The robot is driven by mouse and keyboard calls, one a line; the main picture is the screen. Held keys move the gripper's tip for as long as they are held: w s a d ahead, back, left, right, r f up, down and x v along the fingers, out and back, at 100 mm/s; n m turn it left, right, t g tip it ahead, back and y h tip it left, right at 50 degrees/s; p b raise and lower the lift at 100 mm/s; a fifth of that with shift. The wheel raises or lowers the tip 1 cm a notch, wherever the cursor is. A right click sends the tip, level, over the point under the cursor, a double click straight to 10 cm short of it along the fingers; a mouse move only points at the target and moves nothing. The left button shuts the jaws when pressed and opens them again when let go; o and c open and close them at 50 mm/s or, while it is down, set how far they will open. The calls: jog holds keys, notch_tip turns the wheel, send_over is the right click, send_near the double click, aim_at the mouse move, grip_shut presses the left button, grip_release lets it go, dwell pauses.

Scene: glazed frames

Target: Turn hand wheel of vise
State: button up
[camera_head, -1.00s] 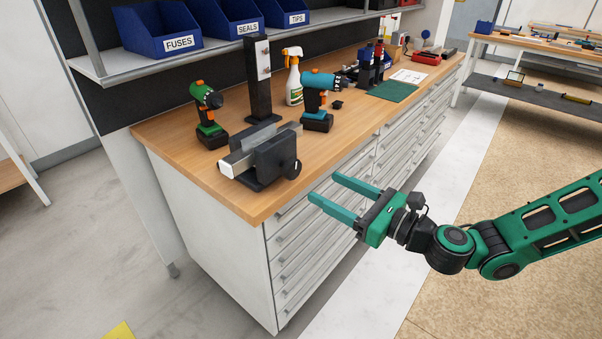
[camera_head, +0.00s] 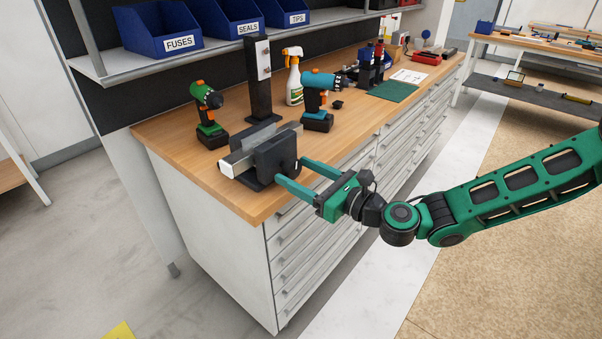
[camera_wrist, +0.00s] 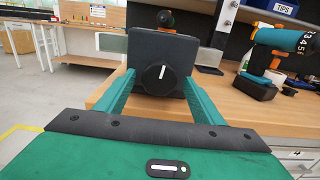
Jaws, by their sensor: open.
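The vise (camera_head: 266,158) stands near the front left corner of the wooden bench top, with a black body and grey jaws. Its hand wheel (camera_wrist: 159,77) is a round black knob with a white upright mark, facing me in the wrist view. In the head view the wheel is largely hidden behind my gripper's fingers. My gripper (camera_head: 288,170) is green and open, its two fingers pointing at the vise's front face. In the wrist view the fingers (camera_wrist: 158,88) lie to the left and right of the wheel, apart from it. Nothing is held.
A green-orange drill (camera_head: 208,115), a black post (camera_head: 260,80), a spray bottle (camera_head: 293,80) and a blue-orange drill (camera_head: 318,98) stand behind the vise. A shelf with blue bins (camera_head: 160,30) hangs above. The bench's front edge and drawers (camera_head: 300,255) lie beneath my gripper.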

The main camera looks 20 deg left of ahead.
jog(key=c, duration=1)
jog(key=shift+c, duration=0.2)
jog(key=shift+w+n, duration=0.1)
jog(key=shift+n, duration=0.2)
